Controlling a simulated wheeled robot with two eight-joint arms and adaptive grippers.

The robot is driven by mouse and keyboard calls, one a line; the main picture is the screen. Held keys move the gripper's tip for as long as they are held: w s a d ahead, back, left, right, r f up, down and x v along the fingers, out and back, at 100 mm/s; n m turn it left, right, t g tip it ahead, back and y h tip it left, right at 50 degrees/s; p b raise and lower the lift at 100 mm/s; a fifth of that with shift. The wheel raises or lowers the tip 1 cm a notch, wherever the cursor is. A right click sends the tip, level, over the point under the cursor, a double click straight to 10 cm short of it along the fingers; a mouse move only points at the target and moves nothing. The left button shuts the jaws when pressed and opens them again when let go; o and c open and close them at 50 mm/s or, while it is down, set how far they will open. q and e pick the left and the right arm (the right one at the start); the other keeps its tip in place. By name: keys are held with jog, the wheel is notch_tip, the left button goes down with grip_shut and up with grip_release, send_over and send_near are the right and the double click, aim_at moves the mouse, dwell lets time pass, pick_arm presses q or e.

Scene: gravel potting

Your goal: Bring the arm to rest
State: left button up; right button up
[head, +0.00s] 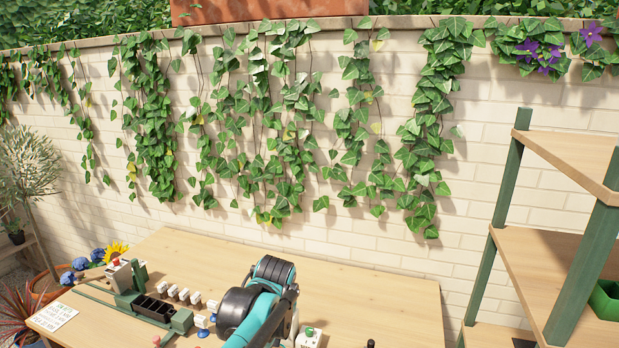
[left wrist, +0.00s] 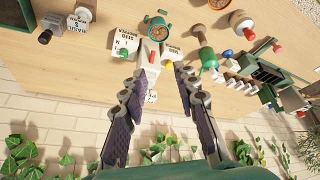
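My left gripper (left wrist: 155,80) shows in the left wrist view with its two dark fingers spread apart. The gap between the fingertips looks empty. A white piece with a red part (left wrist: 152,57) lies on the table beyond them. A teal pot with brown fill (left wrist: 158,28) stands farther off. In the head view a teal and black arm part of mine (head: 262,300) is over the front middle of the table, and its fingers are hidden. My right gripper shows in neither view.
A black compartment tray (head: 153,308) and several white blocks (head: 180,293) stand left of my arm. A shelf (head: 540,255) stands right; a brick wall (head: 400,235) is behind.

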pick_arm(q)
jog(key=s+a+f+m, duration=0.1)
jog(key=s+a, duration=0.2)
jog(key=s, duration=0.5)
jog(key=s+a+f+m+t, duration=0.1)
jog(key=s+a+f, duration=0.1)
jog(key=s, duration=0.5)
jog(key=s+a+f+m+t+h, duration=0.1)
jog(key=s+a, duration=0.3)
jog(key=s, duration=0.4)
jog(key=shift+s+a+f+b, duration=0.2)
jog(key=shift+s+f+b, duration=0.15)
jog(key=shift+f, duration=0.2)
